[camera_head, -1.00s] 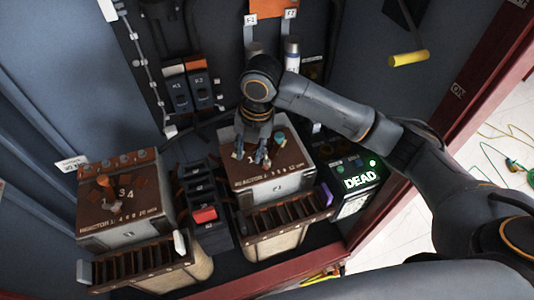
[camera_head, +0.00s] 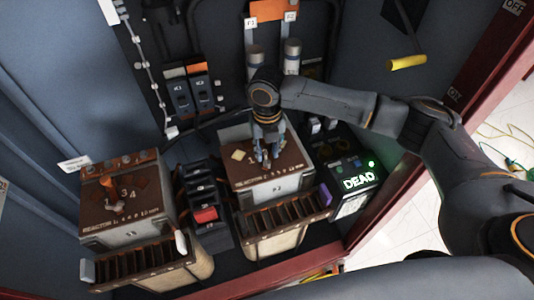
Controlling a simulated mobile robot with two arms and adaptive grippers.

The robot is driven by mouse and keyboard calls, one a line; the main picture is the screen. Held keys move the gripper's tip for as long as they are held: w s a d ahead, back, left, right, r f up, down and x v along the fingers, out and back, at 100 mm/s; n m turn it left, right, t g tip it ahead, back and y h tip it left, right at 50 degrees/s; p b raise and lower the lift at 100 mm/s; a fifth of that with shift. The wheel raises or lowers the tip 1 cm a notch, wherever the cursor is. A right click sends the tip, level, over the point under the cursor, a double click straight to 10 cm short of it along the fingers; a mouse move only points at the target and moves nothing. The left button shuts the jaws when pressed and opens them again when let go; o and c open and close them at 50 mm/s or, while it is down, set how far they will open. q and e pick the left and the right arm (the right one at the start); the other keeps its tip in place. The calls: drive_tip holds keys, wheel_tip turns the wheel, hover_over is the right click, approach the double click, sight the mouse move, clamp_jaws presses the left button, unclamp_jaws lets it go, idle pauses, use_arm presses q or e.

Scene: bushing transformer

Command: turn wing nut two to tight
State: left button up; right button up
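The right-hand reactor box (camera_head: 285,178) has a brown top with printed numbers. A pale yellow wing nut (camera_head: 238,154) sits at the left of that top. My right gripper (camera_head: 268,162) points down over the middle of the top, to the right of the pale nut. Its fingers hide the spot beneath them, and the teal wing nut seen earlier is now out of sight. I cannot tell whether the fingers are closed on it. My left gripper is not in view.
A second reactor box (camera_head: 122,200) with orange parts on top stands at the left. Between the boxes is a black switch block (camera_head: 203,190) with a red key. A panel lit "DEAD" (camera_head: 358,181) stands at the right. Bushings (camera_head: 291,57) rise behind my gripper.

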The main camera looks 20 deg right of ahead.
sight(268, 160)
drive_tip(key=shift+f, duration=1.5)
drive_tip(key=shift+c, duration=0.4)
clamp_jaws()
drive_tip(key=shift+s, duration=0.15)
